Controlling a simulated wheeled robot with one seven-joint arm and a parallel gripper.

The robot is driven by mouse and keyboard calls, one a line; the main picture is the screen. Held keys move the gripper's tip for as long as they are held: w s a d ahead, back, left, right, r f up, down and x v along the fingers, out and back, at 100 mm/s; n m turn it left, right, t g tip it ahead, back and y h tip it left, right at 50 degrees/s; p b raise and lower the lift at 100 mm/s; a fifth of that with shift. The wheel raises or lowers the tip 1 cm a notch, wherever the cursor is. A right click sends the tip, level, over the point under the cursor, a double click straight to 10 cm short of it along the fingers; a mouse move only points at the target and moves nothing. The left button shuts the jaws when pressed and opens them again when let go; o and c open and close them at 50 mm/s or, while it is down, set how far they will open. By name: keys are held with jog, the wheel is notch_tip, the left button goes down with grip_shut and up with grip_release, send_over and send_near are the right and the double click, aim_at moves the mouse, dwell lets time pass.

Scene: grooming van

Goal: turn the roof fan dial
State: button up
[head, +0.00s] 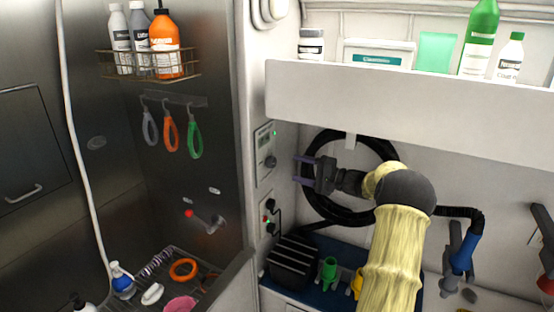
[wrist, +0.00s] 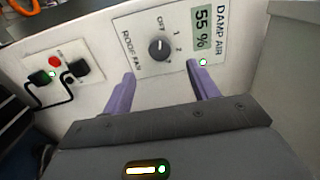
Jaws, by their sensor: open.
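The roof fan dial (wrist: 158,48) is a dark round knob on a pale wall panel (wrist: 183,22) in the wrist view. The panel reads "ROOF FAN", with "OFF" and numbers around the knob, and a "DAMP AIR" display showing 55 %. In the head view the dial (head: 271,161) is small on the narrow wall beside the steel tub area. My gripper (head: 301,171) is open and empty, with purple fingers pointing at the panel. In the wrist view my gripper (wrist: 160,82) has one finger on each side of the picture below the knob, apart from it.
A lower socket panel (wrist: 62,70) with a red button and two plugged black leads sits beside the dial panel. A coiled black hose (head: 345,215) hangs behind my gripper. A white shelf (head: 400,95) with bottles runs above my arm. A black ribbed box (head: 292,262) stands below.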

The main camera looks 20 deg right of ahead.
aim_at(275, 163)
jog(key=p+x, duration=0.3)
jog(key=x, duration=0.5)
jog(key=shift+w+a, duration=0.25)
jog(key=shift+w, duration=0.1)
jog(key=c, duration=1)
